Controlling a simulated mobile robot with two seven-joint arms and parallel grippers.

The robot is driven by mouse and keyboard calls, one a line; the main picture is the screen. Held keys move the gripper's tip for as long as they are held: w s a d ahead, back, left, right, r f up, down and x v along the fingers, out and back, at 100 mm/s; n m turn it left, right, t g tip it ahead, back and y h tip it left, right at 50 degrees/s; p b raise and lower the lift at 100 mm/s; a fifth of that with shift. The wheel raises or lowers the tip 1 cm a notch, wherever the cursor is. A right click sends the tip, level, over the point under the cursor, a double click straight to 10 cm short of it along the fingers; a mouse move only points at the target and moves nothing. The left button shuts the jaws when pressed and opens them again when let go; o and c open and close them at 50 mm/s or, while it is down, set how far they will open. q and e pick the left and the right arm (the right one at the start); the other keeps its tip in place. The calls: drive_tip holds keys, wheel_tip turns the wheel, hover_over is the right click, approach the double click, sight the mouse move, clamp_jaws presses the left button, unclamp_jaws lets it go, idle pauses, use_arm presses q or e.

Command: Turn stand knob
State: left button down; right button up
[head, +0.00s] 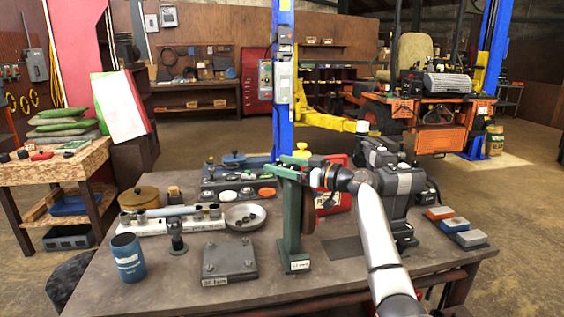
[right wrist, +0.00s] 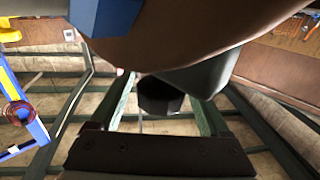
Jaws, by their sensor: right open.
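The green stand (head: 288,222) stands upright on the workbench, with a label at its foot. My right gripper (head: 303,171) is at the top of the stand, its arm coming in from the right. In the right wrist view the gripper (right wrist: 160,105) is open, with its two greenish fingers apart. A dark, rounded knob-like end (right wrist: 160,97) shows between or just beyond the fingers; I cannot tell whether they touch it. A large brown curved part and a grey part cover the view above it. My left gripper is not in view.
The workbench (head: 190,285) holds a blue cup (head: 128,257), a grey plate block (head: 230,262), a round metal dish (head: 245,216), and coloured blocks (head: 455,225) at right. A dark machine (head: 395,185) stands close behind my right arm.

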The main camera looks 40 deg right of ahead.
clamp_jaws()
idle(0.7)
